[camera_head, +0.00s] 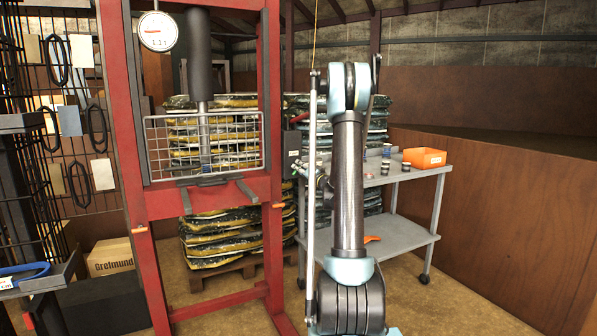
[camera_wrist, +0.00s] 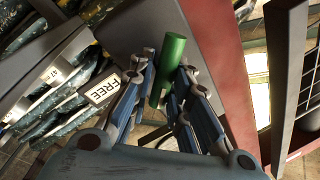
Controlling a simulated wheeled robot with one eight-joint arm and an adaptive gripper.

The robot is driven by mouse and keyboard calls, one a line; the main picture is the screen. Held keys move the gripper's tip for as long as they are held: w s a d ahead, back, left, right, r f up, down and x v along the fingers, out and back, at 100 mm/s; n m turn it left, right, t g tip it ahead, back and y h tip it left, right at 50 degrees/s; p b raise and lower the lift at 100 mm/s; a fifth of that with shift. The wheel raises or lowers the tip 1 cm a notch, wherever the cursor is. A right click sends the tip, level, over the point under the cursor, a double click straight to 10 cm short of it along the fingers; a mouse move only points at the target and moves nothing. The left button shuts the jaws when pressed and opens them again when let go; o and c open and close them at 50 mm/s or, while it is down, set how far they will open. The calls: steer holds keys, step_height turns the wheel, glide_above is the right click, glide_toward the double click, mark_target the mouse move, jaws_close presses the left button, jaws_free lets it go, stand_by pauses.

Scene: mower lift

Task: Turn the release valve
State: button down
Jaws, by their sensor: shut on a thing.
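In the wrist view a green cylindrical handle (camera_wrist: 172,62), which looks like the release valve's lever, stands between the fingers of my gripper (camera_wrist: 166,80). The fingers are shut on its lower part, and its top sticks out beyond the fingertips. A white label reading "FREE" (camera_wrist: 103,88) is left of the fingers. A dark grey housing (camera_wrist: 135,30) lies behind the handle. The valve's base is hidden by the fingers. In the head view my arm hides the handle and most of my gripper.
The red press frame (camera_head: 273,120) stands left of my arm, with a round gauge (camera_head: 157,31) and a wire guard (camera_head: 205,145). A grey cart (camera_head: 405,240) with an orange bin (camera_head: 424,158) stands to the right. Open floor lies at the lower right.

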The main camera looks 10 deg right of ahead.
steer(key=m, duration=0.4)
steer(key=m+t+h, duration=0.1)
steer(key=m, duration=0.1)
steer(key=shift+f, duration=0.25)
steer(key=shift+d+f+m+h, duration=0.1)
steer(key=shift+m+h, duration=0.15)
steer(key=shift+m, duration=0.8)
steer(key=shift+d+f+m+h, duration=0.1)
steer(key=shift+m+h, duration=0.15)
steer(key=shift+m, duration=0.8)
steer(key=shift+w+d+m+t, duration=0.1)
steer(key=shift+m+t, duration=0.2)
steer(key=c, duration=1.6)
jaws_free()
steer(key=v, duration=1.2)
steer(key=shift+a, duration=0.25)
